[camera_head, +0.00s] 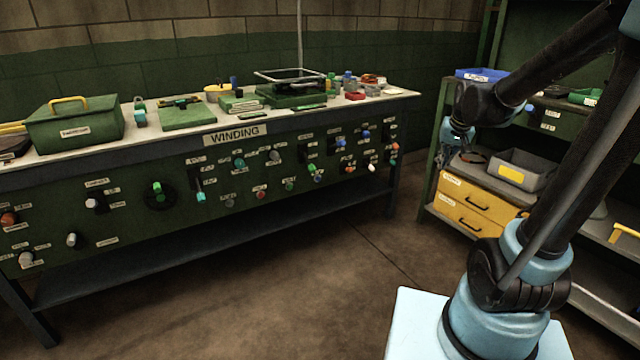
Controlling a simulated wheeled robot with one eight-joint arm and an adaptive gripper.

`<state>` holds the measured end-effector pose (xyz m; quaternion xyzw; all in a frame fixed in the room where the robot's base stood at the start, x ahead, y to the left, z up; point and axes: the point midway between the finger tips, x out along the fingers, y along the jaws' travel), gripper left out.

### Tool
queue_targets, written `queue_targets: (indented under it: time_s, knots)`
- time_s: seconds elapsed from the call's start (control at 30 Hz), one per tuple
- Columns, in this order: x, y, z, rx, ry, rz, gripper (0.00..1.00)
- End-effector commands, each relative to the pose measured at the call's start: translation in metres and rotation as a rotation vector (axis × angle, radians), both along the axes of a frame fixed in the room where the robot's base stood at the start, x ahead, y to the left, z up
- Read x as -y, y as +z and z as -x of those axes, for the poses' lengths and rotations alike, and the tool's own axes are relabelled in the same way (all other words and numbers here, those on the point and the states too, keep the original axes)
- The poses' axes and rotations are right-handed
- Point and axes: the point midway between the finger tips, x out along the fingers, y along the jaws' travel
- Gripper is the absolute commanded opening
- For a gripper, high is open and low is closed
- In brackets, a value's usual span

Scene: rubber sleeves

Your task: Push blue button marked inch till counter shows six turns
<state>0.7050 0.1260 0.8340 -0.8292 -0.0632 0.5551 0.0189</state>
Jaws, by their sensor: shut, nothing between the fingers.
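A green control panel (140,240) marked WINDING forms the front of a long bench on the left. It carries several coloured buttons, knobs and levers. I cannot make out a turn counter. My gripper (468,155) hangs at the right, in front of the shelves, shut and empty, apart from the panel.
The bench top (345,103) holds a green toolbox (75,128), green fixtures and small parts. Metal shelves at the right hold yellow drawers (475,203), a grey bin (522,170) and a blue bin (482,75). The floor (300,270) before the bench is clear.

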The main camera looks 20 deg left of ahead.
Motion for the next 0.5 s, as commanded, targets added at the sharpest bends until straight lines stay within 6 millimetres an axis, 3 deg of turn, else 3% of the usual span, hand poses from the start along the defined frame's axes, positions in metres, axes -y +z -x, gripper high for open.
queue_targets:
  time_s: [0.1, 0.5]
  knots:
    - [-0.025, -0.005, -0.034, 0.02, 0.01, -0.018, 0.0]
    - [-0.117, -0.043, -0.129, 0.078, 0.033, -0.089, 0.0]
